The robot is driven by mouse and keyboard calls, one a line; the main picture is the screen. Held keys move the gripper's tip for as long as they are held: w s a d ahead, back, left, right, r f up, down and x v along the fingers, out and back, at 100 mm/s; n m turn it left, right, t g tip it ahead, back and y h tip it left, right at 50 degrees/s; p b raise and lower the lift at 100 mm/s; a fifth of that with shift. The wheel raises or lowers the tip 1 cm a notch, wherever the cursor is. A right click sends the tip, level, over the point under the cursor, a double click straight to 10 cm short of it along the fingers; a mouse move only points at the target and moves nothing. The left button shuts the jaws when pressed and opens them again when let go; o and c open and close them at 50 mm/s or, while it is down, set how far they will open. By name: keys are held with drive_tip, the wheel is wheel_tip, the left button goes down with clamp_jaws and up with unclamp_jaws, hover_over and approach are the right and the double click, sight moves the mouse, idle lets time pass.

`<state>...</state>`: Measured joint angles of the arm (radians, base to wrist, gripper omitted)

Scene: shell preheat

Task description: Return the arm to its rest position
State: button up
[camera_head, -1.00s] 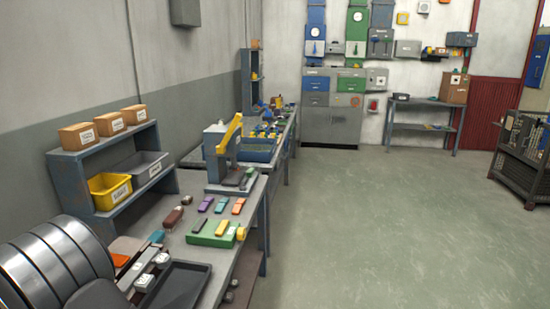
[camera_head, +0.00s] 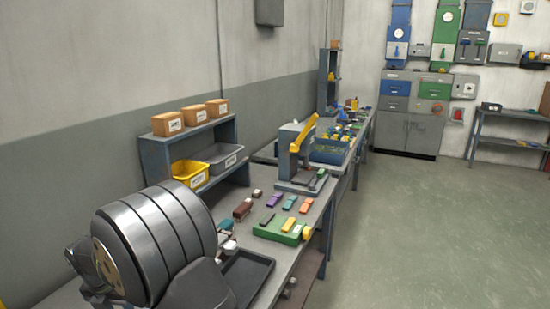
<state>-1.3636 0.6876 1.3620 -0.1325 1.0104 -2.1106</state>
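A large dark ribbed cylinder (camera_head: 165,240) fills the lower left of the head view; it looks like part of my own arm, with a round bolted flange at its left end. My gripper's fingers do not show in this view, so I cannot tell whether they hold anything. The grey workbench (camera_head: 318,232) runs away from me to the right of the cylinder. The cylinder hides part of the bench's near left side.
A green block (camera_head: 270,234) with coloured pieces and a dark tray (camera_head: 250,278) lie on the bench. A press with a yellow lever (camera_head: 302,135) stands behind them. A shelf (camera_head: 155,150) holds boxes, a yellow bin (camera_head: 190,172) and a grey bin (camera_head: 222,155). The floor (camera_head: 430,235) at right is open.

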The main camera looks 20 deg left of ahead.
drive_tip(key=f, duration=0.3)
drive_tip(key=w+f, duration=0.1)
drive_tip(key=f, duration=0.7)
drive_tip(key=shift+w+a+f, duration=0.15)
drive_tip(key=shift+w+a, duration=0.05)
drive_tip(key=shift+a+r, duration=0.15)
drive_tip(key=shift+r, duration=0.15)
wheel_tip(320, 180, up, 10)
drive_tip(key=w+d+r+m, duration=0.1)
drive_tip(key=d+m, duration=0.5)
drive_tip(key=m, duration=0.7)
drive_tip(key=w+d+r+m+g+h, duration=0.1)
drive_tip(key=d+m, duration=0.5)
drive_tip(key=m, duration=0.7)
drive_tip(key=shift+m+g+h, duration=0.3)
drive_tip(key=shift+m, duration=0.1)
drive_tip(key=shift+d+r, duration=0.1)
